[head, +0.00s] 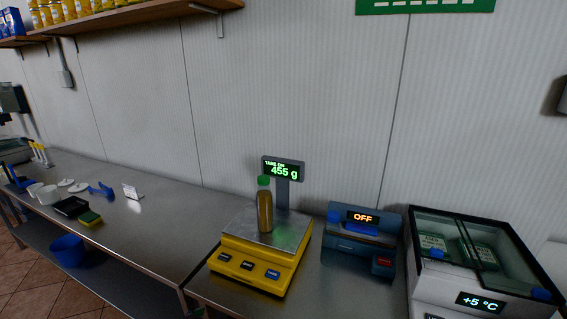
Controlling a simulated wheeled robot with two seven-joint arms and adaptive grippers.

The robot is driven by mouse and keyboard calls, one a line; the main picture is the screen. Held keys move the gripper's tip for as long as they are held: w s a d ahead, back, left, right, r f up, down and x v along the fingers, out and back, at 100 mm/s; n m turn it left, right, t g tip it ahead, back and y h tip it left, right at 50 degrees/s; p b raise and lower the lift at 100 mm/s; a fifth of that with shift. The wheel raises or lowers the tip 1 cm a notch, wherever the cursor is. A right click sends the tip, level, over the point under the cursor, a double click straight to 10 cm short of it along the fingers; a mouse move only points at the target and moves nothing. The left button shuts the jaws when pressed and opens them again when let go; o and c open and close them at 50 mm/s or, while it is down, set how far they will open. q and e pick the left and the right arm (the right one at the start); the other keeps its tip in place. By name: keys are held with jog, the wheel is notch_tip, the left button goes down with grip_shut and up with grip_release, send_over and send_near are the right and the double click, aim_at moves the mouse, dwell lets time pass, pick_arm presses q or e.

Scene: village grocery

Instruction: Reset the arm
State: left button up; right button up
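Neither of my grippers shows in the head view, and no part of my arms is in sight. A bottle (265,212) with a green cap and brownish contents stands upright on the steel plate of a yellow scale (248,273). The scale's raised display (284,169) reads 455 g in green. Nothing touches the bottle except the plate under it.
Right of the scale stand a blue device (361,242) showing OFF and a glass-topped cooler (481,301) showing +5 °C. The left steel counter (150,228) holds a sponge (90,219), a black tray and small tools. A blue bucket (68,251) sits below. A shelf (130,17) hangs above.

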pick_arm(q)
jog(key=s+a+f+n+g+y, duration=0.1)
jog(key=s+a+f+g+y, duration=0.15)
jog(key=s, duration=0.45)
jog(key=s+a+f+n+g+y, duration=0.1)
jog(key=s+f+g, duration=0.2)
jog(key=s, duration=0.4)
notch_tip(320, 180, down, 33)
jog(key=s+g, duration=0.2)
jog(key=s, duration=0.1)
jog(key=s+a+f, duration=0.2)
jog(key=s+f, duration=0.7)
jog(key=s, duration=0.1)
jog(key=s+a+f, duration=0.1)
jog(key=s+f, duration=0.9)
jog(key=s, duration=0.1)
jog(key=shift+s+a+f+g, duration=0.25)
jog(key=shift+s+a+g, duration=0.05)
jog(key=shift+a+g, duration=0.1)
